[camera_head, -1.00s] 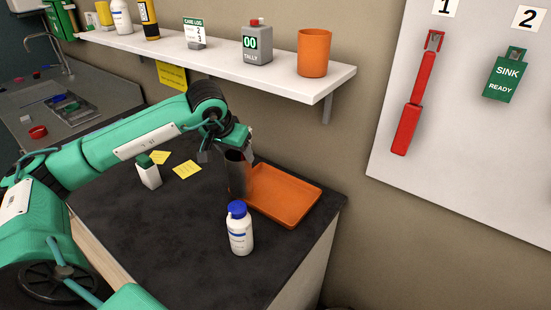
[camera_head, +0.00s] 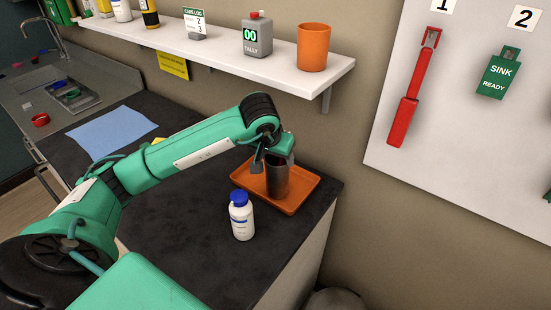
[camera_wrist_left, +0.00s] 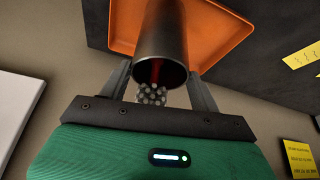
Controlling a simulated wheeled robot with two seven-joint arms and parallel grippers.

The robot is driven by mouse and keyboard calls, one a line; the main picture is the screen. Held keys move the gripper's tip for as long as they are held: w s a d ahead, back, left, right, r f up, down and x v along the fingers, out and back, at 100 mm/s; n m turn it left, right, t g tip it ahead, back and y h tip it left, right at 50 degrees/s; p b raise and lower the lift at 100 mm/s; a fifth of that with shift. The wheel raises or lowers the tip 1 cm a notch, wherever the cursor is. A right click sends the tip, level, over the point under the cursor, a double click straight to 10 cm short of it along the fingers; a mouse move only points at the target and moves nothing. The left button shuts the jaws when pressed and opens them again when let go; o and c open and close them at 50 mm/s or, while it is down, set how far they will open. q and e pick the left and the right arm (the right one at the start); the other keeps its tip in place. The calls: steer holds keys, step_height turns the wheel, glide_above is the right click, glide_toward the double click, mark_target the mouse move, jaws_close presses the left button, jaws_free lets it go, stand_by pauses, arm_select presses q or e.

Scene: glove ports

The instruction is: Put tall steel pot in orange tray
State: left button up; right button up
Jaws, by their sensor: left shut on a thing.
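The tall steel pot (camera_head: 277,180) is a dark metal cylinder, upright over the middle of the orange tray (camera_head: 309,185). My left gripper (camera_head: 275,160) is shut on the pot near its rim. In the left wrist view the pot (camera_wrist_left: 161,40) sits between my two gripper fingers (camera_wrist_left: 162,90), and the orange tray (camera_wrist_left: 232,33) shows behind it. I cannot tell whether the pot's base touches the tray floor. My right gripper is not in view.
A white bottle with a blue cap (camera_head: 241,216) stands just in front of the tray. A blue cloth (camera_head: 112,131) lies at the counter's left.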

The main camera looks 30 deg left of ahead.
arm_select(q)
steer(key=shift+f, duration=0.35)
steer(key=o, duration=0.9)
steer(key=shift+f, duration=0.1)
steer(key=o, duration=0.4)
steer(key=shift+r, duration=0.3)
steer(key=b+v, duration=0.2)
steer(key=v, duration=1)
